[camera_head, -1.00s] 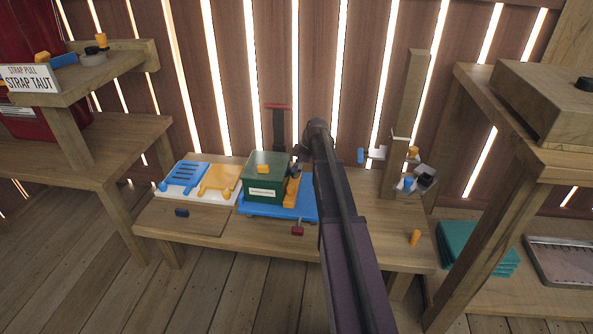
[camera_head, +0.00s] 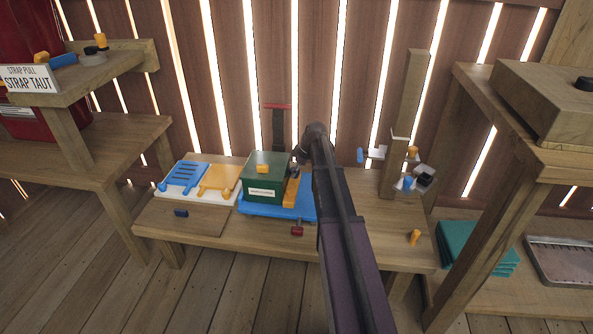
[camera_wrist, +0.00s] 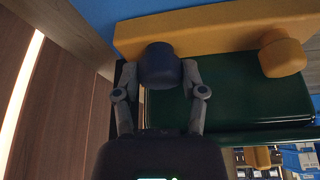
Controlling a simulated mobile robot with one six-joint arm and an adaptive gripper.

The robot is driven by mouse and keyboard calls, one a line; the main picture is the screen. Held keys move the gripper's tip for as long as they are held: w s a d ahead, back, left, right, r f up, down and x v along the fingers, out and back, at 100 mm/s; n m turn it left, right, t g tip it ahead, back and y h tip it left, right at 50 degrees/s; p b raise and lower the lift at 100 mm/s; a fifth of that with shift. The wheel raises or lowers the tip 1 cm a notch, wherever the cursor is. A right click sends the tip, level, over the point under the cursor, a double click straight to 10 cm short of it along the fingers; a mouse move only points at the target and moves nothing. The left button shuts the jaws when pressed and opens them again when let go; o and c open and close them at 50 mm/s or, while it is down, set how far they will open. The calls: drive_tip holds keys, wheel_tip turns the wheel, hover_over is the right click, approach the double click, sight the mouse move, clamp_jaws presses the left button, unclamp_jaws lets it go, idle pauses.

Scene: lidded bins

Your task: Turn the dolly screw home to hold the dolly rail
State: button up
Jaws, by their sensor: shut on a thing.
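The dolly screw has a dark blue round head (camera_wrist: 160,63) and stands at the yellow dolly rail (camera_wrist: 220,30) in the wrist view. My gripper (camera_wrist: 166,78) is shut on this head, with a finger on either side. In the head view the rail (camera_head: 291,190) lies along the right side of a green lidded bin (camera_head: 264,190) on the blue dolly (camera_head: 272,210). My arm hides part of the rail and dolly there. How deep the screw sits cannot be told.
An orange knob (camera_wrist: 283,54) is close right of the screw in the wrist view. A red-topped dark post (camera_head: 278,120) rises behind the bin. Blue and yellow plates (camera_head: 218,178) lie left. A wooden post (camera_head: 404,120) with small fittings stands right.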

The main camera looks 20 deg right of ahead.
drive_tip(key=shift+s+a+m+h, duration=0.2)
drive_tip(key=shift+m+h, duration=0.1)
drive_tip(key=shift+m, duration=0.3)
drive_tip(key=o, duration=1.1)
drive_tip(key=shift+o, duration=0.2)
drive_tip(key=shift+w+d, duration=0.1)
